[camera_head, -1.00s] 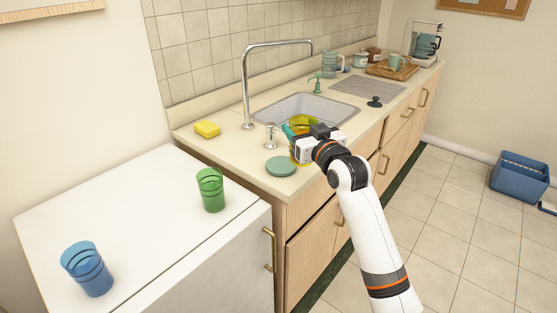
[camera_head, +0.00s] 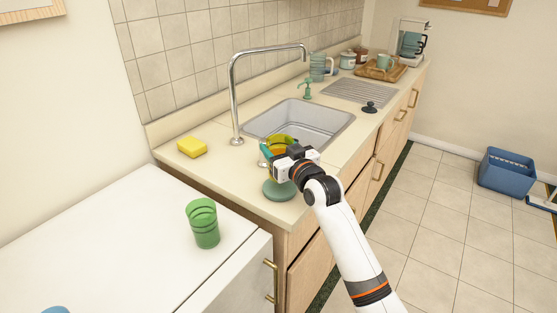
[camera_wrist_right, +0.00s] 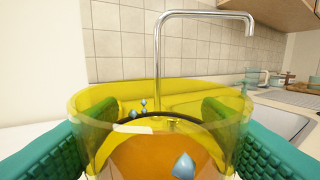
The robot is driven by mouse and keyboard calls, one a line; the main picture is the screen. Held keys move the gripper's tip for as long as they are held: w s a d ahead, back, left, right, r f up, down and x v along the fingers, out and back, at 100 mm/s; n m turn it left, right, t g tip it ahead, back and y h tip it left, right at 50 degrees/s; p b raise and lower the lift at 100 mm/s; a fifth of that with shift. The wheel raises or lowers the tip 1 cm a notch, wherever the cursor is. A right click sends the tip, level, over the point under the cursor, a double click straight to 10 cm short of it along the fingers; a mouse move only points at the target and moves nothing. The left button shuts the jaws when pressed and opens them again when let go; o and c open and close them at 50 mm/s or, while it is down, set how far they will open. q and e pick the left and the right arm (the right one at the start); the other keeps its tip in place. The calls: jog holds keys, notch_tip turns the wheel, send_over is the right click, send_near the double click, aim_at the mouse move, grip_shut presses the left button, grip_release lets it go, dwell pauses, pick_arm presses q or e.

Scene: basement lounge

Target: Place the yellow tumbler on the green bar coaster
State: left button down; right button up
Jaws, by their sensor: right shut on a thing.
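The yellow tumbler (camera_head: 284,138) is see-through, with orange showing inside it. My right gripper (camera_head: 277,152) is shut on it. In the right wrist view the two green-padded fingers press on opposite sides of the tumbler (camera_wrist_right: 160,92), which looks about upright. The green bar coaster (camera_head: 279,191) is a round disc on the counter near its front left corner, just below the gripper in the head view. The gripper hides the tumbler's base and the coaster's back edge, so I cannot tell whether tumbler and coaster touch. My left gripper is out of view.
A green tumbler (camera_head: 203,223) stands on the white cabinet top (camera_head: 110,240) at left. A yellow sponge (camera_head: 192,147), a tall faucet (camera_head: 234,95) and the sink (camera_head: 300,125) are behind the coaster. A black stopper (camera_head: 369,106) lies farther right.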

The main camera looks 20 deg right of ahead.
notch_tip(320, 180, down, 3)
jog(key=shift+w+r, duration=0.15)
jog(key=shift+f, duration=0.3)
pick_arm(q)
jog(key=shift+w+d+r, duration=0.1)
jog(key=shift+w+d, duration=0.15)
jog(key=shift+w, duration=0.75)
pick_arm(e)
jog(key=shift+f, duration=0.15)
jog(key=o, duration=1.2)
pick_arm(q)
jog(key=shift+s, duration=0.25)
